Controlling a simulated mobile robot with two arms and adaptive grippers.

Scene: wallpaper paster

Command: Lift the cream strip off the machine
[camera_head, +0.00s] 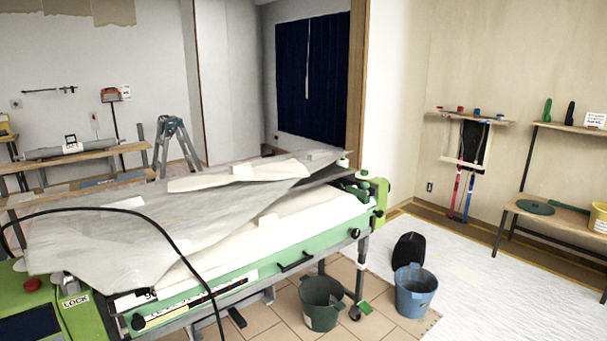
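The green wallpaper machine (215,290) stands in front of me, running from lower left to centre right. A cream strip (320,207) lies along its top, partly covered by a wide grey sheet (130,232). Another cream piece (238,177) lies on top of the grey sheet near its far end. I cannot tell whether the two cream parts are joined. Neither of my grippers shows in this view.
A black cable (168,232) arches across the front of the machine. A dark green bucket (321,303), a blue bucket (414,290) and a black object (408,250) stand on the floor to the right. A stepladder (172,147) stands behind. White sheeting (500,285) covers the right floor.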

